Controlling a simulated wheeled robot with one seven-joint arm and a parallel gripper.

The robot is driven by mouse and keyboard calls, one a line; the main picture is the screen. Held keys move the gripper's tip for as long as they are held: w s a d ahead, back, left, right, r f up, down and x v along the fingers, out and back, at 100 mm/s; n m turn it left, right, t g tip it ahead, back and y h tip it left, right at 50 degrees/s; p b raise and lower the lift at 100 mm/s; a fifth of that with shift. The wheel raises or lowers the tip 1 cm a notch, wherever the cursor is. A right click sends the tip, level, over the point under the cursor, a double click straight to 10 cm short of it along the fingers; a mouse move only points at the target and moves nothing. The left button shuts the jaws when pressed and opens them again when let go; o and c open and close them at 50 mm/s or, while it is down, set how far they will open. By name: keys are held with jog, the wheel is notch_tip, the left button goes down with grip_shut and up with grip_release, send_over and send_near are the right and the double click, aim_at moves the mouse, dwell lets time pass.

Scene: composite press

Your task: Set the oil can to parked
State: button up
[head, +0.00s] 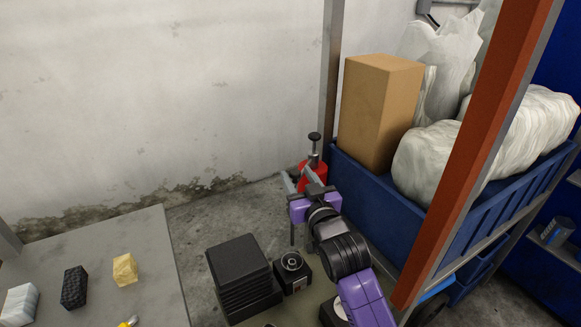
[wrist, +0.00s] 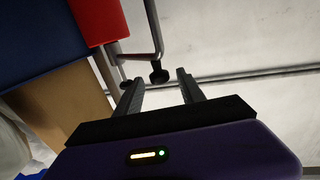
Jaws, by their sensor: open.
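The oil can (head: 321,178) is red with a black knob on top, standing in the head view beside the post and the blue bin. It is partly hidden behind my gripper (head: 299,178). In the wrist view, a red body (wrist: 95,18) with a bent metal bar and a black knob (wrist: 158,73) appears to be the same can. My gripper (wrist: 160,76) is open and empty. In the wrist view the knob lines up between the two fingertips, with no contact visible. I cannot tell how far beyond them it is.
A blue bin (head: 378,203) on the right holds a cardboard box (head: 375,115) and wrapped bundles. An orange post (head: 470,160) stands in front. A black ribbed block (head: 240,275) and a small black device (head: 292,270) are below my gripper. A grey table (head: 90,260) is left.

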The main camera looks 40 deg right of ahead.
aim_at(293, 170)
jog(key=shift+x, duration=2.6)
grip_shut()
